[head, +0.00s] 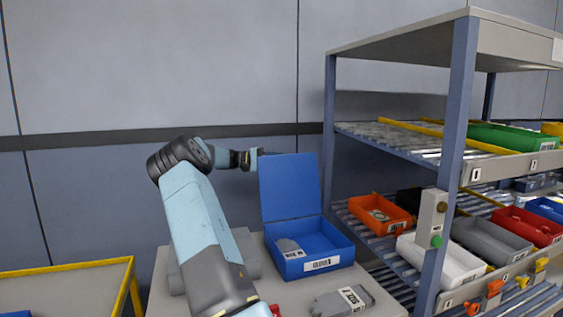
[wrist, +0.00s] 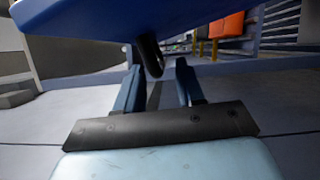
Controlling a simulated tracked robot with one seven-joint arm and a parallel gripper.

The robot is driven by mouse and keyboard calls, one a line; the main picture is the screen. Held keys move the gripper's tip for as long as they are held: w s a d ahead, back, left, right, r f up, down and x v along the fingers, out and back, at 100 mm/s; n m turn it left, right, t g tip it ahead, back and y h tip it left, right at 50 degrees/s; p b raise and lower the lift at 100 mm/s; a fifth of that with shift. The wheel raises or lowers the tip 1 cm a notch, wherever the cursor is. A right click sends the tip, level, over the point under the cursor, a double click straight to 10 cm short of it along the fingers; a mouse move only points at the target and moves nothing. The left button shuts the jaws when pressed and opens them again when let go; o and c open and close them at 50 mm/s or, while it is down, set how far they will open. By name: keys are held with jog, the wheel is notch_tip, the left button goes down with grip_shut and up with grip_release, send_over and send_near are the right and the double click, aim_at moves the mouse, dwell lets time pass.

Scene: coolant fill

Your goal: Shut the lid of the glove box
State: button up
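The glove box (head: 322,265) is a blue box with a white label on its front, standing on a grey table. Its blue lid (head: 290,187) is up, standing nearly upright at the back of the box. A grey packet (head: 288,247) lies inside. My gripper (head: 255,158) is at the lid's upper left edge; whether it touches is not clear. In the wrist view my gripper (wrist: 160,88) has its two fingers apart, with nothing held between them. The blue lid (wrist: 110,18) fills the top of that view, and a dark rounded piece (wrist: 150,55) hangs from it near the fingers.
To the right stands a roller rack (head: 457,130) with orange, white, grey, red and green bins. A yellow-edged table (head: 65,285) is at the lower left. The wall is behind.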

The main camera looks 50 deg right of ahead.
jog(key=shift+x, duration=1.15)
jog(key=shift+c, duration=0.2)
grip_shut()
jog(key=shift+s+a+f, duration=0.1)
jog(key=shift+a, duration=0.1)
